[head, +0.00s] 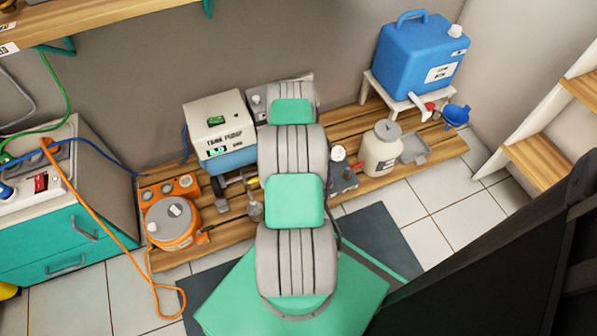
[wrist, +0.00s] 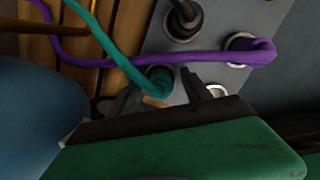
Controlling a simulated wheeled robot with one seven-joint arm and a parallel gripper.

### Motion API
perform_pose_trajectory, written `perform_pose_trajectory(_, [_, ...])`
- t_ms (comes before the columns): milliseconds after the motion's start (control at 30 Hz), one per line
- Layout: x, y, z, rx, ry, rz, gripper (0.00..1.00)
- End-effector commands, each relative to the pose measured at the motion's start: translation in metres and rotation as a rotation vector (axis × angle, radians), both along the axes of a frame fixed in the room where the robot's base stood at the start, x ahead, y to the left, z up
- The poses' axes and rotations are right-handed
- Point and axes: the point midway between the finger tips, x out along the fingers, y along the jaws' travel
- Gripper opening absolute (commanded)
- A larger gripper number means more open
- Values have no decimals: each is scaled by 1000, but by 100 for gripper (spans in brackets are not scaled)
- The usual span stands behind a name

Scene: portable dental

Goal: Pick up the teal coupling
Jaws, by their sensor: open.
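The teal coupling (wrist: 160,80) is at the end of a teal hose (wrist: 112,45) in the wrist view, at a grey panel (wrist: 218,20). My gripper (wrist: 162,92) is open, with one dark finger to the left of the coupling and one to the right. The coupling appears between the fingertips; I cannot tell whether either finger touches it. The lower part of the coupling is partly hidden by the hose end and the gripper. In the head view I cannot make out the coupling, and my gripper is not in view.
A purple hose (wrist: 170,58) crosses just above the teal coupling and ends at a purple coupling (wrist: 250,50). A black connector (wrist: 184,18) sits above, and a metal ring (wrist: 217,90) lies right of the fingers.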

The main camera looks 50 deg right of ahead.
Motion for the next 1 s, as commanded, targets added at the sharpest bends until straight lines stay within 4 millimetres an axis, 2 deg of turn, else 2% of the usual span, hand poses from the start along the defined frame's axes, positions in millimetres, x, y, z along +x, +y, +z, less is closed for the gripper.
perform_pose_trajectory(167, [0, -1, 2, -1, -1, -2, 56])
perform_pose_trajectory(833, [-1, -1, 2, 0, 0, -4, 1])
perform_pose_trajectory(1000, [-1, -1, 2, -1, -1, -4, 0])
